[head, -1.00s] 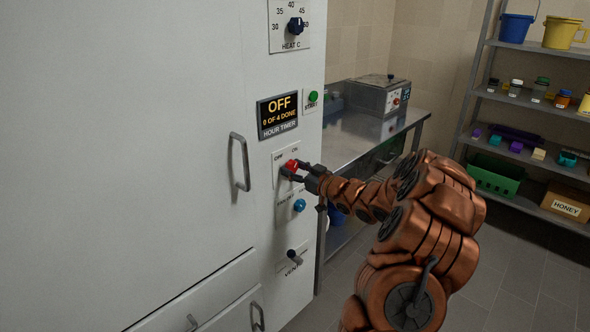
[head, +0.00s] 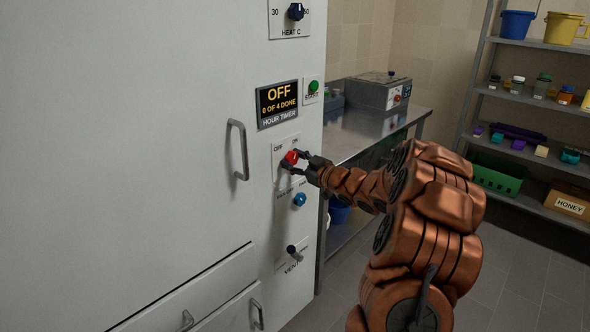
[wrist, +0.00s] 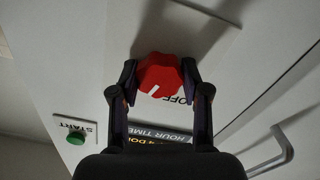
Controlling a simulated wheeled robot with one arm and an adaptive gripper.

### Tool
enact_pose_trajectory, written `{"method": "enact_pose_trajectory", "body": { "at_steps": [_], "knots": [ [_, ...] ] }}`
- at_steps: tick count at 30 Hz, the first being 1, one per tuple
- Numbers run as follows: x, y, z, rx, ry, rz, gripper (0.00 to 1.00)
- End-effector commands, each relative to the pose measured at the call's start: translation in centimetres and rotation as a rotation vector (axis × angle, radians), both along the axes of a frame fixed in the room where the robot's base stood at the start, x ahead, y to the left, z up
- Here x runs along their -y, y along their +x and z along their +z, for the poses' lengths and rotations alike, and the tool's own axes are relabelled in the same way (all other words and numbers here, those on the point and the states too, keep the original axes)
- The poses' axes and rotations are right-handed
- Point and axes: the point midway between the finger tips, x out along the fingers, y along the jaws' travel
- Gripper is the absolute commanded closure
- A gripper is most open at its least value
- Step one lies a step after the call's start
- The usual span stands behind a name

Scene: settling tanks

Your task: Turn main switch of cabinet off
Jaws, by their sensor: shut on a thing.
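The main switch is a red knob (head: 291,157) on a white plate marked OFF and ON, on the front of the white cabinet (head: 110,130). My gripper (head: 293,164) is shut on this knob. In the wrist view the two dark fingers of my gripper (wrist: 159,80) touch the red knob (wrist: 160,72) on both sides. A white pointer line on the knob lies close to the OFF lettering there. The ON lettering is not visible in the wrist view. The display (head: 278,104) above reads OFF, 0 OF 4 DONE.
A green START button (head: 313,87) sits above right of the switch, a blue knob (head: 299,199) and a VENT lever (head: 291,249) below. A cabinet handle (head: 239,150) sticks out to the left. A steel table (head: 365,136) and a shelf (head: 520,121) stand right.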

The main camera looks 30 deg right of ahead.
Motion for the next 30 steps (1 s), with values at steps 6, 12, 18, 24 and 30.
{"method": "enact_pose_trajectory", "body": {
  "at_steps": [6,12,18,24,30],
  "knots": [
    [0.14,-0.07,-0.75,0.047,-0.204,-0.002,0.88],
    [0.09,-0.06,-0.66,0.092,-0.389,0.0,0.88],
    [0.19,-0.03,-0.63,0.132,-0.569,-0.002,0.88],
    [0.17,-0.04,-0.4,0.167,-0.724,-0.001,0.88],
    [0.12,-0.04,-0.28,0.193,-0.832,0.0,0.88]
  ]
}}
